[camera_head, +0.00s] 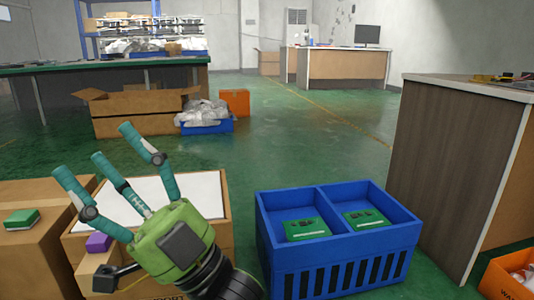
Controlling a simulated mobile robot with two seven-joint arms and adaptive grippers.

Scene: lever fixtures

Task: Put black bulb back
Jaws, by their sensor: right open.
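My right gripper (94,154), green with teal fingers and black joints, is in the lower left of the head view. Its fingers are spread open and empty, pointing up and to the left over a cardboard box with a white top (199,190). I cannot make out a black bulb. Part of the white top is hidden behind the gripper. A blue crate (333,245) with two compartments stands to the right of the gripper, with a green block in its left compartment (307,229) and another in its right one (367,218). My left gripper is not in view.
A green-and-white block (22,219) lies on a cardboard box (30,265) at the left. A purple block (98,242) is beside my gripper. A wood-sided counter (450,170) stands right of the crate. The green floor (300,150) behind the crate is clear.

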